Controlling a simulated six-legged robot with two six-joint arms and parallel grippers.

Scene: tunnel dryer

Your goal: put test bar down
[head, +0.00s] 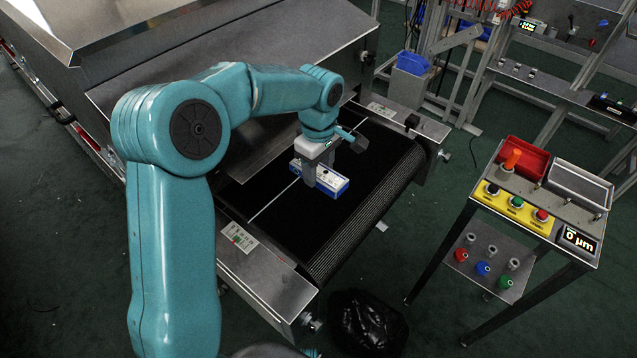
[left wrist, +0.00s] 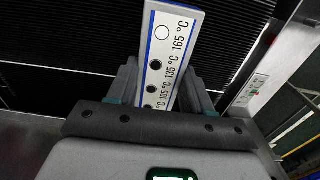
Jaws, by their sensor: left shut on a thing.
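The test bar (head: 331,181) is a white block with blue edges, held over the black conveyor belt (head: 375,185) of the dryer. My left gripper (head: 311,175) is shut on it, coming down from above. In the left wrist view the bar (left wrist: 172,45) stands between the two fingers (left wrist: 160,88), with its 165 °C, 135 °C and 105 °C marks and round spots showing. The belt's ribbed surface (left wrist: 60,40) lies behind it. I cannot tell whether the bar touches the belt. My right gripper is not in view.
The dryer's metal hood (head: 170,75) stands at the left and back of the belt, with steel side rails. A cart (head: 500,230) at the right carries a red bin (head: 524,157), a metal tray (head: 581,184) and coloured knobs. A black bag (head: 368,322) lies on the floor in front.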

